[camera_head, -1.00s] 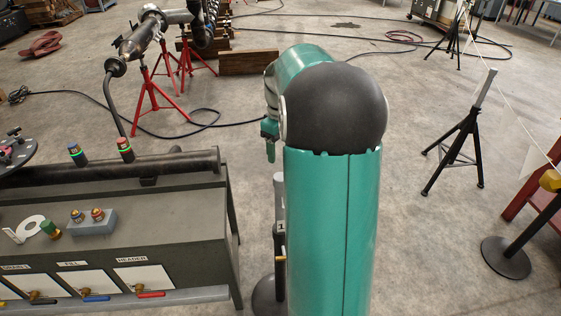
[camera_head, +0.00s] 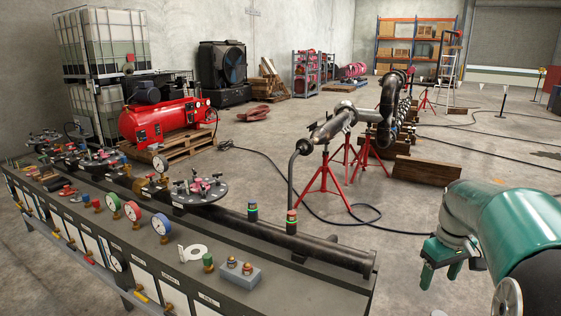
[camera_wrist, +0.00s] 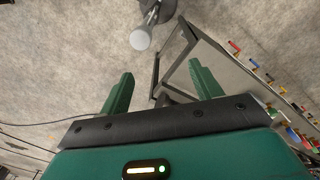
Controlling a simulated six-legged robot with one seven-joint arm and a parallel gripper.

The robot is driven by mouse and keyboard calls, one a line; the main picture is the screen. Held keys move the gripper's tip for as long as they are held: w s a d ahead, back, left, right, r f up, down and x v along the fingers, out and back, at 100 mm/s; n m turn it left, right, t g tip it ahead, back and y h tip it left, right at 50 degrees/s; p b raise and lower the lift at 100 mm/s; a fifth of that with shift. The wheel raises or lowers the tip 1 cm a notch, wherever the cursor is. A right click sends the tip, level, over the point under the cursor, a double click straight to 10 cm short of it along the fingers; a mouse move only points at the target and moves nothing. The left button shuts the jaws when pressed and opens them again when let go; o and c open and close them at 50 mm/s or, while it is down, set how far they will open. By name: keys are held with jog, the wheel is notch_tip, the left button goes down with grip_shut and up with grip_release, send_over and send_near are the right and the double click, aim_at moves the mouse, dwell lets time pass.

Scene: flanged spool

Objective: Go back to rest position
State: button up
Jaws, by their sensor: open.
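My gripper (camera_head: 440,272) is at the lower right of the head view, to the right of the bench's end and clear of it. In the wrist view my gripper (camera_wrist: 160,88) shows two green fingers spread wide apart with nothing between them. The flanged spool named for the scene cannot be told apart with certainty. A dark pipe assembly with flanges (camera_head: 385,110) stands on red stands (camera_head: 322,185) in the middle of the floor.
A long bench (camera_head: 335,290) with gauges, valves and a black pipe (camera_head: 270,230) fills the lower left. A red compressor (camera_head: 165,122) sits on a pallet behind it. A post with a pale round top (camera_wrist: 140,40) stands close ahead of my fingers. Floor between bench and stands is mostly clear, with a cable.

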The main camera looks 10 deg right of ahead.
jog(key=s+a+r+t, duration=0.1)
jog(key=s+a+r, duration=0.2)
jog(key=a, duration=0.5)
jog(key=s+a+r+t, duration=0.2)
jog(key=s+a, duration=0.2)
jog(key=a, duration=0.4)
jog(key=s+a+f+m+t, duration=0.1)
jog(key=s+a+m+t, duration=0.1)
jog(key=s+a, duration=0.7)
jog(key=shift+s+a+f, duration=0.15)
jog(key=shift+a+f, duration=0.25)
jog(key=shift+a, duration=0.15)
